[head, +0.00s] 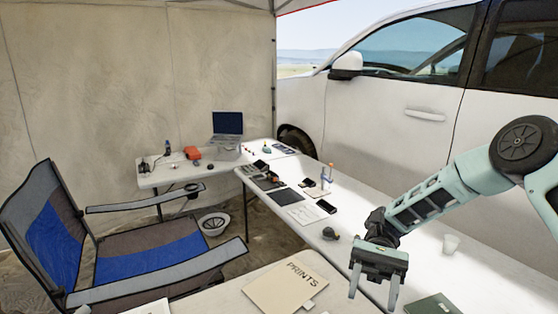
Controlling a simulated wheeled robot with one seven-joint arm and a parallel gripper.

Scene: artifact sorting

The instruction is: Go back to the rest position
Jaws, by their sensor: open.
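My gripper (373,288) hangs at the lower right of the head view, its two fingers pointing down and spread apart. Nothing shows between the fingers. It is in front of and above the long white table (405,262). My teal arm comes in from the right edge and bends down to it. How high the fingertips are above the surface I cannot tell.
A folder marked PRINTS (283,288) lies left of my gripper. A camp chair (130,240) stands left; a white car (400,110) stands behind.

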